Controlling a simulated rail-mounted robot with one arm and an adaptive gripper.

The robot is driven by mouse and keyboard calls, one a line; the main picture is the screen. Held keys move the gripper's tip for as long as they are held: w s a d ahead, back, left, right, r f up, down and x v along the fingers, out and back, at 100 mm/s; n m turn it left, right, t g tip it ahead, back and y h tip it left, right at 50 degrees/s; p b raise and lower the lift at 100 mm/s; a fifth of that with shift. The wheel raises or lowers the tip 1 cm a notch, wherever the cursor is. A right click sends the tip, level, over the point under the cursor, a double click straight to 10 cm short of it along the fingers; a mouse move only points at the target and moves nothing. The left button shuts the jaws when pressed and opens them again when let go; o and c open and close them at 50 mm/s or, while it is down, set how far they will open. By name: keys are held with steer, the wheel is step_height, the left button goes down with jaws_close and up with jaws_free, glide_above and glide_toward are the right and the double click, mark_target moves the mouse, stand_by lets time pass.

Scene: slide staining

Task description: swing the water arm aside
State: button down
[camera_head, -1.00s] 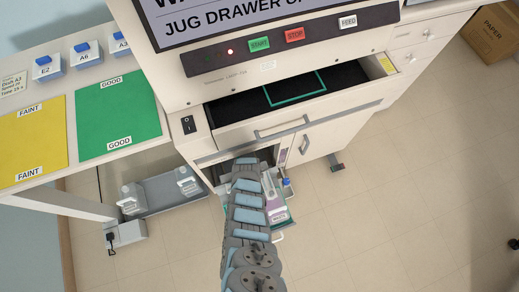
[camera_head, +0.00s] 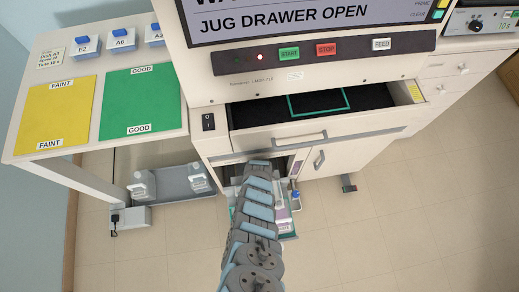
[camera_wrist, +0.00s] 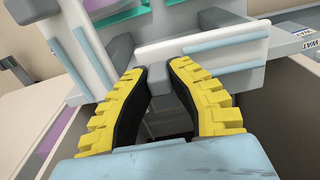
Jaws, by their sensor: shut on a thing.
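In the wrist view, my gripper (camera_wrist: 158,72) has its two yellow-edged fingers closed in at the lower edge of a white bar (camera_wrist: 205,48) with light blue strips. The bar seems to be the water arm, but I cannot read a label on it. A label reading "WAT" (camera_wrist: 309,44) is partly in view at the right edge. In the head view, my arm reaches down to the open lower bay of the machine and hides the bar and my fingertips. The open jug drawer (camera_head: 296,233) shows beside my arm, with labelled jugs partly hidden.
The machine's screen (camera_head: 280,18) reads "JUG DRAWER OPEN". An upper drawer (camera_head: 310,136) stands open above my arm. A side table with a yellow mat (camera_head: 55,115) and a green mat (camera_head: 141,103) is at left.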

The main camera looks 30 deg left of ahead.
steer(key=c, duration=1)
jaws_free()
steer(key=shift+o, duration=0.2)
steer(key=shift+r, duration=0.15)
steer(key=shift+a+r, duration=0.15)
steer(key=shift+r, duration=0.55)
steer(key=shift+d+r, duration=0.2)
steer(key=shift+r, duration=0.6)
steer(key=shift+a+r, duration=0.1)
steer(key=shift+r, duration=0.7)
step_height(320, 180, up, 7)
steer(key=shift+r, duration=0.1)
